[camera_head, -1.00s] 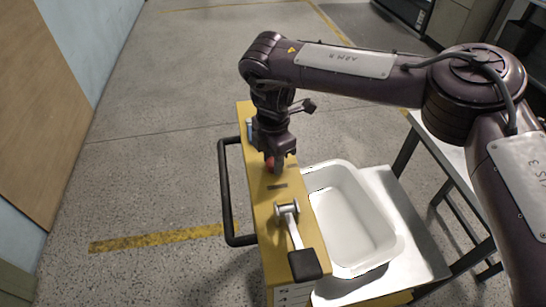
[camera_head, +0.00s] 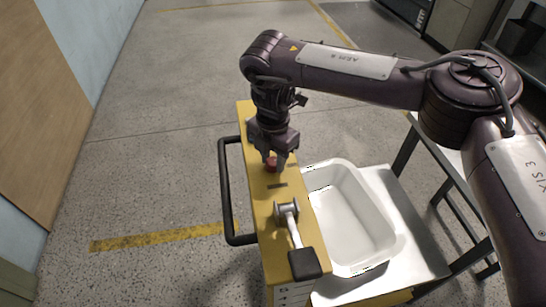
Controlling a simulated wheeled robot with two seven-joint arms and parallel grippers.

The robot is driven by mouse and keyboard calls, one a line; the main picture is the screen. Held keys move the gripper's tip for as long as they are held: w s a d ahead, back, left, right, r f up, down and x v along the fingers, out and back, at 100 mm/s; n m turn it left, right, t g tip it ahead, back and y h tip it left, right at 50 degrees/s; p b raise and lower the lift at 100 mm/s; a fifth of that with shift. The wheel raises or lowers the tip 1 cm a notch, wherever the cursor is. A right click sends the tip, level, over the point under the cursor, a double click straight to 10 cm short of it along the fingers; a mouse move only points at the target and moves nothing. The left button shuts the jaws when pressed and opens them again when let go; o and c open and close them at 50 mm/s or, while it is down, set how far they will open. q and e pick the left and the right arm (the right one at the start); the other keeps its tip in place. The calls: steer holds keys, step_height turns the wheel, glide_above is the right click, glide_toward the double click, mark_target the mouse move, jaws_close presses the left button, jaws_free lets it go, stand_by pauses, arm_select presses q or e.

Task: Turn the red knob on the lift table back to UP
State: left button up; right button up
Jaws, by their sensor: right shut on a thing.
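The red knob (camera_head: 271,164) sits on the yellow top of the lift table (camera_head: 268,204), partly hidden by my gripper. My right gripper (camera_head: 274,163) comes down on it from above and is shut on it, with a finger on either side. Any label by the knob, and so which way it points, cannot be made out. My left gripper is not in view.
A white bathtub shell (camera_head: 345,215) lies on the lift table's metal platform (camera_head: 420,250). A lever with a black end (camera_head: 304,263) stands nearer on the yellow top. A black handle bar (camera_head: 226,190) runs along its left side. The floor at left is clear.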

mark_target(273, 161)
steer(key=shift+w+r, duration=0.15)
steer(key=o, duration=1)
steer(key=shift+r, duration=0.25)
step_height(273, 161, up, 7)
steer(key=shift+r+b, duration=0.1)
steer(key=shift+b, duration=0.25)
